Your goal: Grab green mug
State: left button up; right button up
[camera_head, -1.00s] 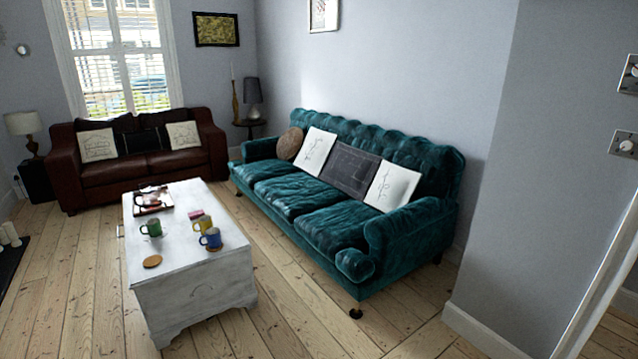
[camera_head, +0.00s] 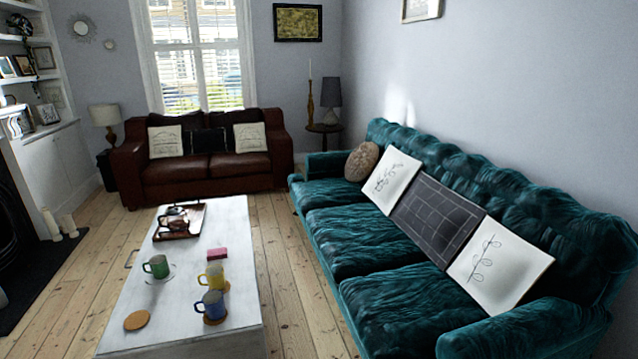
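The green mug (camera_head: 156,266) stands upright on the left part of the white coffee table (camera_head: 180,325), on what looks like a pale coaster. Its handle points to the left. A yellow mug (camera_head: 213,275) and a blue mug (camera_head: 211,304) stand to its right, nearer the table's right edge. Neither of my grippers shows in the head view.
A teal sofa (camera_head: 400,306) stands to the right, a brown sofa (camera_head: 210,171) behind. Floorboards (camera_head: 292,268) between table and teal sofa are clear.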

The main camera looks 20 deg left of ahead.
aim_at(158, 265)
jog(key=u, duration=0.5)
jog(key=i, duration=1.15)
jog(key=u, duration=0.55)
